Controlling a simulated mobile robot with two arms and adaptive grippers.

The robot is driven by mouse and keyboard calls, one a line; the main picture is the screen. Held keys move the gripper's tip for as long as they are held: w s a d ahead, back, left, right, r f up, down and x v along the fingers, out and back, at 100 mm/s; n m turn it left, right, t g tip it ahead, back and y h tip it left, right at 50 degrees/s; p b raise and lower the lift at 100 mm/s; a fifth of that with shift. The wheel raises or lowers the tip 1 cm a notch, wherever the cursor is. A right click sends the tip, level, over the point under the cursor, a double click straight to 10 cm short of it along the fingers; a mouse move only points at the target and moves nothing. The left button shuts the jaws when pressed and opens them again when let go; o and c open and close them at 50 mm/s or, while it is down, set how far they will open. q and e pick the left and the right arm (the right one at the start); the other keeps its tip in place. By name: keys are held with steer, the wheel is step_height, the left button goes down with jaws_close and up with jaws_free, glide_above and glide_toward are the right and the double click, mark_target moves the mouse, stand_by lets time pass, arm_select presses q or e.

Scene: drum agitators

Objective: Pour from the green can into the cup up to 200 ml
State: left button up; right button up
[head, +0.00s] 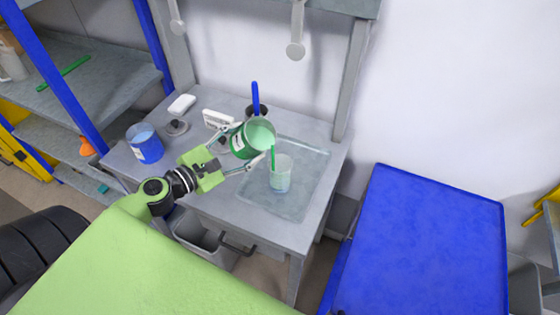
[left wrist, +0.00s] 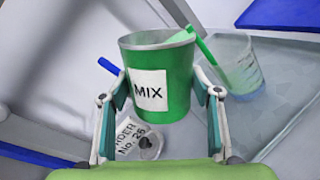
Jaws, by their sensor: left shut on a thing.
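The green can (head: 239,143) is held tilted to the right above the bench, its open top showing pale green liquid. It carries a MIX label in the left wrist view (left wrist: 178,85). My left gripper (head: 250,141) is shut around the can's sides. The clear cup (head: 281,178) stands upright below and right of the can's lip, with pale bluish-green liquid in its lower part. A narrow green strip (head: 273,155), which looks like a pouring stream, runs from the lip into the cup. The cup's marks are too small to read. My right gripper is out of view.
The cup stands on a translucent tray (head: 308,192). A blue can (head: 146,148) is at the bench's left. A white order card (head: 217,119) and a dark holder with a blue handle (head: 255,95) stand behind the green can. A blue-topped table (head: 430,240) is at right.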

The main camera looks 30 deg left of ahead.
arm_select(q)
steer(key=shift+d+r+m+p, duration=0.15)
steer(key=shift+r+m+p, duration=0.35)
steer(key=shift+m, duration=0.1)
stand_by(1.1)
steer(key=shift+f+m+y, duration=0.2)
steer(key=shift+m+y, duration=0.3)
steer(key=shift+m, duration=0.2)
stand_by(1.8)
stand_by(0.4)
